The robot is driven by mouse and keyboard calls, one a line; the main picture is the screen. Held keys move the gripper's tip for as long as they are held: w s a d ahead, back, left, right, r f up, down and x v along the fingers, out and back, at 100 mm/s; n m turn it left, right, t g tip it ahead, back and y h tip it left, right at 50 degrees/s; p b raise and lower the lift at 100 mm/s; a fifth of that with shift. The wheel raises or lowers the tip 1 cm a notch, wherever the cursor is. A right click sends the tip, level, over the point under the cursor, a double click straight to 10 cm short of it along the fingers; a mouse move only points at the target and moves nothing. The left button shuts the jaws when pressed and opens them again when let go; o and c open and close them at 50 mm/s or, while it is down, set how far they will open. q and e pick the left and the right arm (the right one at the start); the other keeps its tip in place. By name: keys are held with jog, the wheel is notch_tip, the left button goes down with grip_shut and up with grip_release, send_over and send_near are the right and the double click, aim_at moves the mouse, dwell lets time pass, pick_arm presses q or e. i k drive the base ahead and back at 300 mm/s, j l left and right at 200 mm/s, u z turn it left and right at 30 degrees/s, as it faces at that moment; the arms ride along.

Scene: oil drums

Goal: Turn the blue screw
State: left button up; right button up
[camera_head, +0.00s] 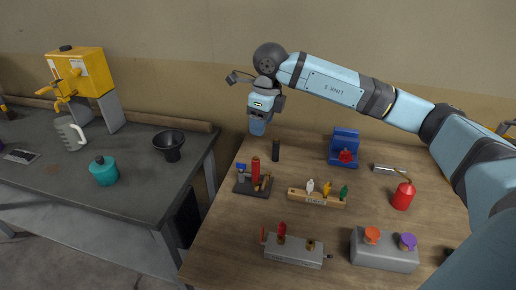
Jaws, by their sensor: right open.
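My right arm reaches in from the right, and its gripper (257,127) hangs pointing down above the back left of the wooden table (225,235). It looks empty and is apart from the things below; its fingertips are small here. A small blue-topped piece (241,169) stands on a dark base beside a red cylinder (255,170), below and left of the gripper. A blue block-like device (343,142) with a red part (346,156) stands farther right at the back. I cannot tell which blue piece is the screw. My left gripper is not in view.
A wooden rack (301,197) with coloured pieces, grey blocks (293,252) (384,258) with coloured knobs, and a red oil can (403,195) occupy the table. A dark bench (125,190) stands left.

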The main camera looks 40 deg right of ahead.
aim_at(242, 166)
jog(key=k+l+u, duration=0.2)
jog(key=u, duration=0.2)
jog(key=k+l+u, duration=0.25)
jog(key=u, duration=0.15)
